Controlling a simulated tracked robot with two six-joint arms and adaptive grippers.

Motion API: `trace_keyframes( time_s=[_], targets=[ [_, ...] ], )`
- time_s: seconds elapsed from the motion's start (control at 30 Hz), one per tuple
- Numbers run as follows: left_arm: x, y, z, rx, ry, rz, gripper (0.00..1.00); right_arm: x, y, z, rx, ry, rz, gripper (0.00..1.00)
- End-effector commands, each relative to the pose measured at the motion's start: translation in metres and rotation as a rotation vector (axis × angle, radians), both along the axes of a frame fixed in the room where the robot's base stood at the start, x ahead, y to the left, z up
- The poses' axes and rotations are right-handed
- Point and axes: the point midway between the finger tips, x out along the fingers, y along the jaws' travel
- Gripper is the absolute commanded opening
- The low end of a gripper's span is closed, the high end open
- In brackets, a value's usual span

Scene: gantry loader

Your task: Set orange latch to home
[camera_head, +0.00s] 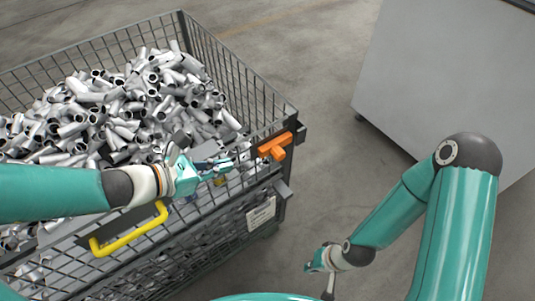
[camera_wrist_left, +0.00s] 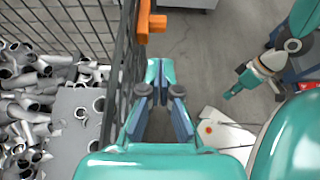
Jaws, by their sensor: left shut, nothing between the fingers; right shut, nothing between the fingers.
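The orange latch (camera_head: 275,147) sits on the top rim of the wire cage at its right corner. In the left wrist view the orange latch (camera_wrist_left: 148,22) is at the top, beyond my fingertips. My left gripper (camera_head: 236,161) is shut and empty, just left of the latch and apart from it, by the cage's near wall. Its fingers (camera_wrist_left: 160,94) point toward the latch in the left wrist view. My right gripper (camera_head: 318,268) is shut and empty, low over the floor right of the cage. It also shows in the left wrist view (camera_wrist_left: 231,94).
The wire cage (camera_head: 240,77) is heaped with grey metal pipe pieces (camera_head: 135,105). A yellow handle (camera_head: 128,235) is on its near side, below my left forearm. A large grey cabinet (camera_head: 440,80) stands at the back right. Bare floor (camera_head: 340,170) lies between them.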

Motion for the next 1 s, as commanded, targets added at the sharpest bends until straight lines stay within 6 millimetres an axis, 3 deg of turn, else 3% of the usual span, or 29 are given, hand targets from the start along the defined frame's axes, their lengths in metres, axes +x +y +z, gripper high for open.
trace_keyframes(
  time_s=[0.47,1.0],
  targets=[
    [0.009,-0.013,-0.009,0.0,0.002,-0.006,0.0,0.001,0.0,-0.004,0.0,-0.001,0.0,0.0],
    [0.061,-0.086,-0.054,0.001,0.004,-0.007,0.0,0.001,0.0,-0.014,0.0,-0.001,0.0,0.0]
  ],
)
